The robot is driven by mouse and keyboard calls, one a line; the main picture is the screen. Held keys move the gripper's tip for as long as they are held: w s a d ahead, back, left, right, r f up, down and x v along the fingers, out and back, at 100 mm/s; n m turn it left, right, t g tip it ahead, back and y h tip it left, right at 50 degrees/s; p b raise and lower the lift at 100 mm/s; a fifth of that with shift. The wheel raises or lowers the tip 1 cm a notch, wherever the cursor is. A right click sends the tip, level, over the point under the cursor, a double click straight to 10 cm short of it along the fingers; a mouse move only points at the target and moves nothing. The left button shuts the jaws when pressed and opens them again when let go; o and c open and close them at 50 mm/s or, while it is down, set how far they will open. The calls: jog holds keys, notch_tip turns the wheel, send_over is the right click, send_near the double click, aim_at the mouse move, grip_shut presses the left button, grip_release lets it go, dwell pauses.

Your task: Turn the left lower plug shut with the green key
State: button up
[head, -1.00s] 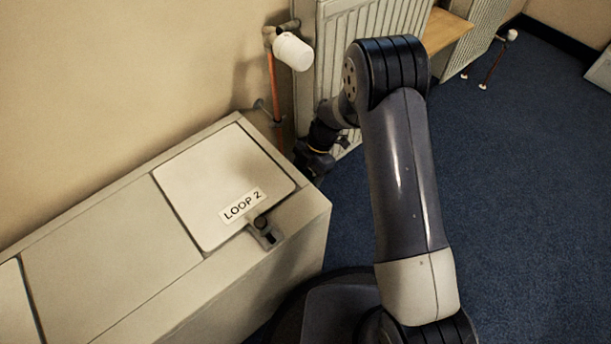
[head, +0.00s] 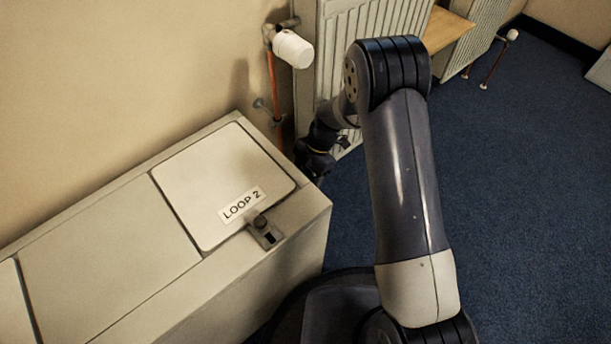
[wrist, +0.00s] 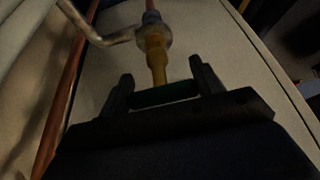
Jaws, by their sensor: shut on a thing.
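In the wrist view my gripper (wrist: 163,74) is shut on the green key (wrist: 165,94), whose dark green handle lies crosswise between the two fingers. A brass-coloured shaft (wrist: 157,62) runs from the handle to a metal pipe fitting (wrist: 153,36). The shaft's far end meets the fitting; I cannot tell how deeply it is seated, or see the plug itself. In the head view my gripper (head: 315,165) is low between the cabinet corner and the radiator, mostly dark, and the key is hidden there.
A pale cabinet (head: 110,265) with a lid labelled LOOP 2 (head: 225,180) stands close on the left. A radiator (head: 365,40) and a copper pipe (head: 273,85) with a white valve head (head: 293,50) are behind my gripper. Blue carpet (head: 510,200) is clear on the right.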

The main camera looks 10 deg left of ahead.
jog(key=shift+f+b, duration=0.8)
jog(key=shift+f, duration=0.05)
dwell(0.4)
jog(key=shift+f+m+y+b, duration=0.15)
jog(key=shift+m+y+b, duration=0.25)
jog(key=shift+m, duration=0.3)
jog(key=shift+m+t, duration=0.3)
jog(key=shift+m, duration=0.2)
jog(key=shift+m+b, duration=0.4)
jog(key=shift+b, duration=0.15)
jog(key=shift+m+t+b, duration=0.35)
jog(key=shift+m+t, duration=0.15)
jog(key=shift+m, duration=0.3)
